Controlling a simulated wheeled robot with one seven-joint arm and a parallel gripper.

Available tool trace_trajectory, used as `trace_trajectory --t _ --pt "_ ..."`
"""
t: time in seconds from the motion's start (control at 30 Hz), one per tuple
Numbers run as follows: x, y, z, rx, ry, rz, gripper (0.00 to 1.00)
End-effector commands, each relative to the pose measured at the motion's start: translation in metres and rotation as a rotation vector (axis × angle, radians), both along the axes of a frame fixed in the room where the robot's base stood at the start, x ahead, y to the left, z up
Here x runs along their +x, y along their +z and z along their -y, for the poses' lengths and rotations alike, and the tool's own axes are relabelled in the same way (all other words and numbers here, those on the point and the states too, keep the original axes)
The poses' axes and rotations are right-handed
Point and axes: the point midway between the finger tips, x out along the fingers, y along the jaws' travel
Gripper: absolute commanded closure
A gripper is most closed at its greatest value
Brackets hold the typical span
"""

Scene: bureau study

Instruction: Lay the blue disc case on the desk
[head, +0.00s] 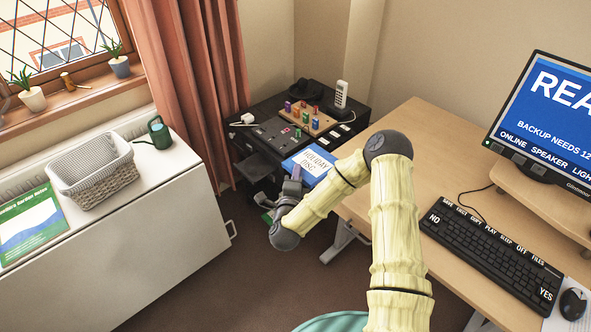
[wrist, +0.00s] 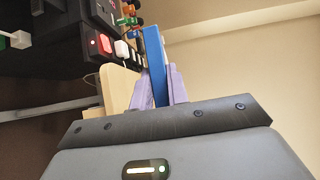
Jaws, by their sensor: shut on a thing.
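The blue disc case (head: 309,167) has a white and blue face lettered "HOLIDAY DISC". My gripper (head: 290,187) is shut on it and holds it up, between the black cabinet and the left edge of the desk. In the wrist view the blue case (wrist: 154,62) shows edge-on between the two lilac fingers of my gripper (wrist: 159,85). The wooden desk (head: 400,130) is to the right of the case, and the case is not over its bare top. My arm crosses in front of part of the desk.
A black cabinet (head: 262,135) with a peg board (head: 308,118) and a white handset (head: 341,94) stands behind the case. A keyboard (head: 490,255), mouse (head: 573,304) and monitor (head: 545,120) occupy the desk's right side. The desk's far left part is clear.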

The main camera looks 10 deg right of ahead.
Motion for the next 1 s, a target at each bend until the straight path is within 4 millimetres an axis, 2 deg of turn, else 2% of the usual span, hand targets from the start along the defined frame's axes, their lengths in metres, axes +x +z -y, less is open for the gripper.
trace_trajectory --t 0.67,1.0 --pt "-0.004 -0.002 0.006 -0.006 0.003 0.000 1.00" --pt "0.011 -0.014 0.030 -0.008 -0.002 0.003 1.00"
